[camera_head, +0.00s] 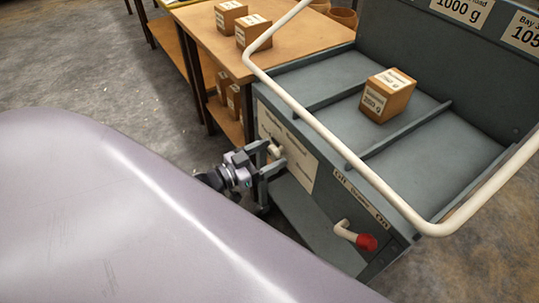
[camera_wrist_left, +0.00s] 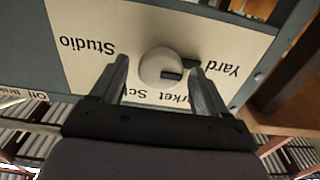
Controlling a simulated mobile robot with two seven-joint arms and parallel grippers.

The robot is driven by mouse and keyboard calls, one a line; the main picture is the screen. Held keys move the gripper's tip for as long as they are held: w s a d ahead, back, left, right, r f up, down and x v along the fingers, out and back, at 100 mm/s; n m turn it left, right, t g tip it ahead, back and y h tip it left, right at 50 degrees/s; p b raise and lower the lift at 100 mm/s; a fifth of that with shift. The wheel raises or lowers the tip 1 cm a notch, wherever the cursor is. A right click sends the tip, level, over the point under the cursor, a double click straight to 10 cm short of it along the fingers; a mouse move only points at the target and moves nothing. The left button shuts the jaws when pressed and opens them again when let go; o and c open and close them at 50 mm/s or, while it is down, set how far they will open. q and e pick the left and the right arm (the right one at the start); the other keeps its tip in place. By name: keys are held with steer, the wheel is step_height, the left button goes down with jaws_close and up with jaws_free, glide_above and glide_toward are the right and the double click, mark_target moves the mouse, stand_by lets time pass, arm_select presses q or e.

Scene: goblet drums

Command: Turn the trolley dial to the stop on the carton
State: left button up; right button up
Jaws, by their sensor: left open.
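The trolley (camera_head: 330,205) is grey, with a cream dial plate on its side panel. Its pale round dial (camera_head: 276,151) also shows in the left wrist view (camera_wrist_left: 158,68), with dark marks at its right side. There the plate (camera_wrist_left: 85,20) reads upside down "Studio", "Yard" and a partly covered "Market Sch...". My left gripper (camera_head: 268,159) is open, its fingers on either side of the dial; contact cannot be told. The carton (camera_head: 387,97) sits in a trolley compartment, its label too small to read. My right gripper is not in view.
A red-knobbed lever (camera_head: 356,236) sticks out of the trolley's side under an "Off"/"On" plate. A cream rail (camera_head: 300,108) runs around the trolley top. A wooden table (camera_head: 290,40) with several small boxes stands behind. Floor at the left is clear.

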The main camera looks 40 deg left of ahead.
arm_select(q)
steer(key=shift+w+d, duration=0.1)
steer(key=shift+w, duration=0.1)
steer(key=c, duration=1)
